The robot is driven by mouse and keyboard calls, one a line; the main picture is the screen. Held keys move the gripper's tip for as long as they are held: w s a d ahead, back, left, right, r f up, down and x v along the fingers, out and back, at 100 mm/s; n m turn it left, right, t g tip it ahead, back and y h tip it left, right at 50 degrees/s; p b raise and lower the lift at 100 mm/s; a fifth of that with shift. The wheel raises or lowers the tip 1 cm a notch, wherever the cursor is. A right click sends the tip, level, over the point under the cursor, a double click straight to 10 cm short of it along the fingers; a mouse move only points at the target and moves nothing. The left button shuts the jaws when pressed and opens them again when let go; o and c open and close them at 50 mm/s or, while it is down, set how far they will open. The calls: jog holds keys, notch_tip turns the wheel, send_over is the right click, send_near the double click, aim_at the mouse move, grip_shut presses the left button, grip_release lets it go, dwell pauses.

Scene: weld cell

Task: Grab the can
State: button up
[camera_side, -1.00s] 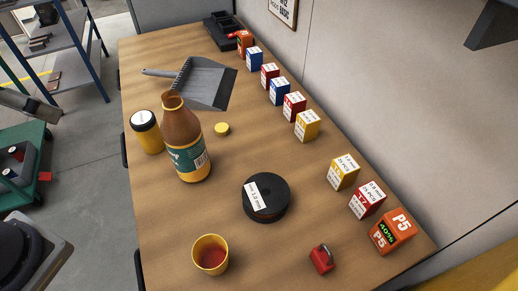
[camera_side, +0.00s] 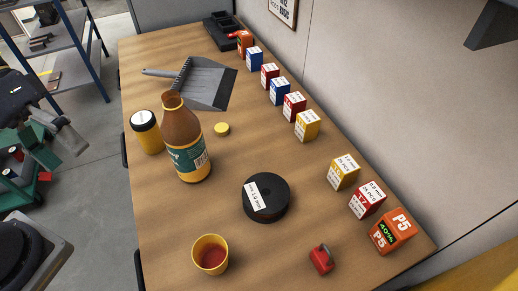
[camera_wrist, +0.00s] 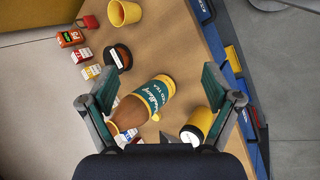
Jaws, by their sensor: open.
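The yellow can (camera_side: 147,133) with a black-and-white lid stands upright on the wooden table near its left edge in the side view, just left of a brown bottle (camera_side: 185,142) with a green label. In the wrist view the can (camera_wrist: 197,126) is at lower right, near the right finger, with the bottle (camera_wrist: 150,100) left of it, between the fingers. My gripper (camera_wrist: 160,86) is open with its fingers wide apart and nothing held. In the side view my gripper (camera_side: 55,140) is at the left, off the table and apart from the can.
A black spool (camera_side: 266,198), a yellow cup (camera_side: 210,256) and a red padlock (camera_side: 321,260) are on the near part. Several small boxes (camera_side: 343,172) line the wall side. A dustpan (camera_side: 205,82) lies behind the bottle; a yellow lid (camera_side: 222,129) lies beside it.

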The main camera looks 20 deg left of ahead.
jog(key=w+a+f+n+t+h, duration=0.6)
jog(key=w+n+h, duration=0.3)
jog(key=n, duration=0.4)
jog(key=n+t+y, duration=0.2)
jog(key=n+t, duration=0.4)
jog(key=n, duration=0.1)
send_near(148, 134)
notch_tip(148, 134, up, 3)
jog(key=s, duration=0.3)
jog(key=s+a+f+n+t+y, duration=0.2)
jog(key=a+f+n+t+y, duration=0.15)
jog(key=f+n, duration=0.3)
jog(key=x, duration=0.7)
jog(key=r+x, duration=0.1)
jog(key=x, duration=0.2)
jog(key=shift+w+d, duration=0.15)
jog(key=shift+d, duration=0.05)
jog(key=shift+x, duration=2.7)
jog(key=shift+a+f, duration=0.15)
jog(key=shift+a, duration=0.05)
jog(key=c, duration=1.5)
jog(key=shift+c, duration=0.3)
